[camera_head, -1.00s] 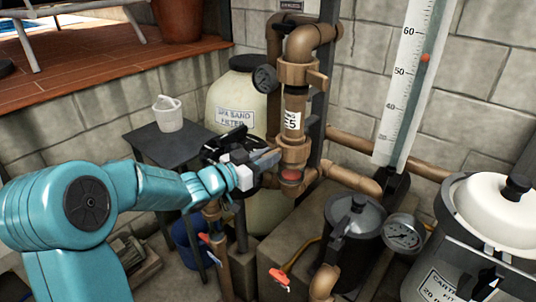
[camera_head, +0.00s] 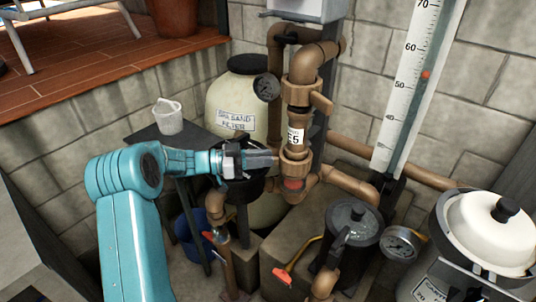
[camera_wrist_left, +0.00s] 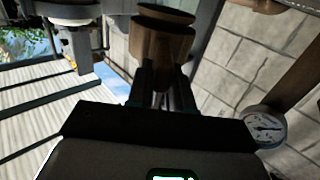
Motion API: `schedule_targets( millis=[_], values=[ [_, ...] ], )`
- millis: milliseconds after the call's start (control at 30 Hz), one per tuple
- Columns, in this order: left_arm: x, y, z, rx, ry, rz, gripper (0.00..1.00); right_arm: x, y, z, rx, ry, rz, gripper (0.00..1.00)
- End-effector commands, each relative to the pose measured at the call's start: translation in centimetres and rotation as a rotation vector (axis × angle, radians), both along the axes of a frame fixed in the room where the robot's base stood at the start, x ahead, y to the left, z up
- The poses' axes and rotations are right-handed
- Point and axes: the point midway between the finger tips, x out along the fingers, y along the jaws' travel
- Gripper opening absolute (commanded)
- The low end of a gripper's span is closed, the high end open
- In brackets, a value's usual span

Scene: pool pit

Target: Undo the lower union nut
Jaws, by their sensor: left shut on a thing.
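The upper union nut (camera_head: 298,94) sits above the label and has a lug sticking out to the right. My left gripper (camera_head: 274,161) comes in level from the left and is shut at the lower nut's left side. In the left wrist view my dark fingers (camera_wrist_left: 165,92) meet a brown round part (camera_wrist_left: 162,40); the exact grip spot is hidden. My right gripper is not in view.
A sand filter tank (camera_head: 231,97) stands behind my gripper. Red-handled valves (camera_head: 282,275) sit low in front.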

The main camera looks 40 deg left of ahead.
Motion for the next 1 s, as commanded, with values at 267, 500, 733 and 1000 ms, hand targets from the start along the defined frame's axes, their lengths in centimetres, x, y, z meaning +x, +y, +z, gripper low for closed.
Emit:
schedule_targets(
  millis=[267,500,733,1000],
  values=[
    [-0.29,0.81,1.22,0.001,-0.025,-0.019,0.0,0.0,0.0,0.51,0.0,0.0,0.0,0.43],
    [-0.38,0.91,1.19,0.002,-0.026,-0.02,0.0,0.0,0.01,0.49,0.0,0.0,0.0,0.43],
    [-0.34,0.9,1.01,0.001,-0.023,-0.02,0.41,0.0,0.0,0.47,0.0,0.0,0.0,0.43],
    [-0.44,1.04,0.6,0.001,-0.016,-0.021,0.41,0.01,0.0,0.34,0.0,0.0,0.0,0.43]
  ],
)
